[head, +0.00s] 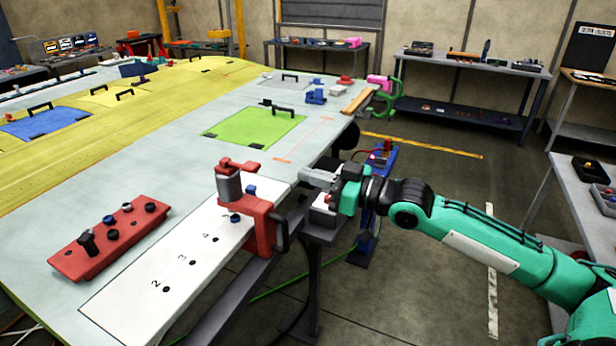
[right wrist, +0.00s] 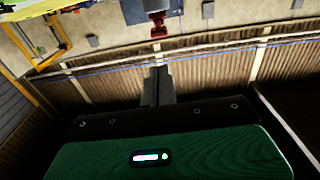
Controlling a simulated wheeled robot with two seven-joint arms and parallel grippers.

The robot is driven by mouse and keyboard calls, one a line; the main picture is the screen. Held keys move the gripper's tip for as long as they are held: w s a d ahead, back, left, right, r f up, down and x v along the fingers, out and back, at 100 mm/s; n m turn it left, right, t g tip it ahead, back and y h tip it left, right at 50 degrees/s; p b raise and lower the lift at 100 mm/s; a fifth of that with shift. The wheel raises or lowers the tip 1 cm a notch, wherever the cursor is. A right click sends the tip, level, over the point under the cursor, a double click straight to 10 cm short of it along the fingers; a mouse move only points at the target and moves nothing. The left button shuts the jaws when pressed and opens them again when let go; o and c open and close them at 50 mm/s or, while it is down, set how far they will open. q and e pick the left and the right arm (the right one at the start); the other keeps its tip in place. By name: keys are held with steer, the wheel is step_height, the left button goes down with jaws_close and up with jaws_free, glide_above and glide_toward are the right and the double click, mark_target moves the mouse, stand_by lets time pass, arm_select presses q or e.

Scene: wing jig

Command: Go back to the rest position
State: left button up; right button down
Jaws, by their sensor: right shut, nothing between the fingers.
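My right arm comes in from the right in the head view. Its gripper (head: 308,176) is at the near right edge of the wing table, just right of a red clamp (head: 262,222) with a grey cylinder. I cannot tell whether it touches the edge there. In the right wrist view the two gripper fingers (right wrist: 157,86) are together with nothing between them. My left gripper is not in view.
The clamp sits on a white strip (head: 130,298) with numbered holes. A red block (head: 82,262) holding dark pieces lies left of it. A blue stand (head: 362,236) is behind my right wrist. Side benches (head: 476,66) line the back and right; floor between is open.

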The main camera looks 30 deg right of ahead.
stand_by(0.4)
steer(key=s+a+f+m+g+h, duration=0.1)
steer(key=s+a+f+h, duration=0.15)
steer(key=f, duration=0.45)
steer(key=s+a+f+g+h, duration=0.1)
steer(key=s+f+g, duration=0.15)
steer(key=f, duration=0.55)
steer(key=s+a+f+m+h, duration=0.1)
steer(key=s+a+f, duration=0.1)
steer(key=s+f, duration=0.35)
steer(key=s+d+f+m+g+h, duration=0.1)
steer(key=s+f+m+g+h, duration=0.45)
steer(key=s+f, duration=1.1)
step_height(320, 180, down, 30)
steer(key=s+n+g+h, duration=0.1)
steer(key=s+n+g, duration=0.1)
steer(key=s+g, duration=0.1)
steer(key=s+d+f, duration=0.1)
steer(key=s+f, duration=0.8)
steer(key=s+d+f+g, duration=0.1)
steer(key=s+d+f, duration=0.1)
steer(key=s+f, duration=0.7)
steer(key=shift+s+d+f, duration=0.3)
steer(key=shift+s+f, duration=0.05)
steer(key=shift+f, duration=0.1)
